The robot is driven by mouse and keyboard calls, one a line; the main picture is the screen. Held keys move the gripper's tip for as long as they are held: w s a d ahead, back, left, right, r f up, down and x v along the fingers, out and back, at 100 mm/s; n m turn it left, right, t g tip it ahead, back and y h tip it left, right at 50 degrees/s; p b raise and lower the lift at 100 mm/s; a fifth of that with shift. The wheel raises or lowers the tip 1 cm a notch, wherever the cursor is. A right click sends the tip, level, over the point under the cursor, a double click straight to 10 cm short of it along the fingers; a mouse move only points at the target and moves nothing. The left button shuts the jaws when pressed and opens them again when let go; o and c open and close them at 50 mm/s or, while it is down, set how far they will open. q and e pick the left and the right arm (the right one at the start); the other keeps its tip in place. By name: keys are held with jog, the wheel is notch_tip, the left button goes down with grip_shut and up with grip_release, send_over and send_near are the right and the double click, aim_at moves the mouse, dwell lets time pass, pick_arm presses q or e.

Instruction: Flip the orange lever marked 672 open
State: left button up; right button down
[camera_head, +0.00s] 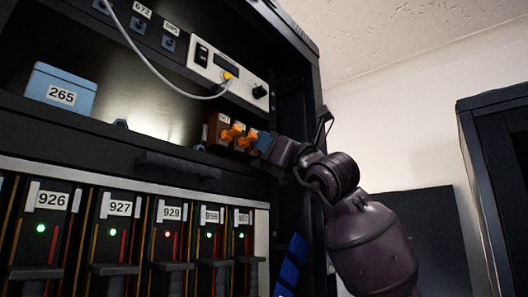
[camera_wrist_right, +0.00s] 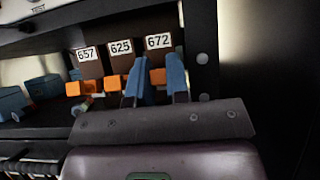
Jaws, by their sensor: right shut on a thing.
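The orange lever marked 672 (camera_wrist_right: 158,76) is the rightmost of three levers in the right wrist view, under its white label on a brown block. My right gripper (camera_wrist_right: 158,64) has one blue finger on each side of this lever and is shut on it. In the head view my right gripper (camera_head: 263,141) reaches the right end of the lever row and hides most of the 672 lever. The levers marked 625 (camera_wrist_right: 115,82) and 657 (camera_wrist_right: 75,88) stand to the left, outside the fingers. My left gripper is not in view.
A blue box marked 265 (camera_head: 62,88) stands on the shelf at left. A white cable (camera_head: 135,45) hangs from the instrument panel (camera_head: 215,62) above. Below are numbered modules (camera_head: 115,230) with lights. The cabinet's side wall is close to the right of the levers.

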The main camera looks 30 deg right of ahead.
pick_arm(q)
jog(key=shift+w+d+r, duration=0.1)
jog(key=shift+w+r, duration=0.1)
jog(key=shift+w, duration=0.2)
pick_arm(e)
jog(key=c, duration=1.4)
grip_release()
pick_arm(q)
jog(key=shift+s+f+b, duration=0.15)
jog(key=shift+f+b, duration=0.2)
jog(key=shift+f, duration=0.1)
pick_arm(e)
jog(key=v, duration=1.1)
jog(key=shift+w+f, duration=0.15)
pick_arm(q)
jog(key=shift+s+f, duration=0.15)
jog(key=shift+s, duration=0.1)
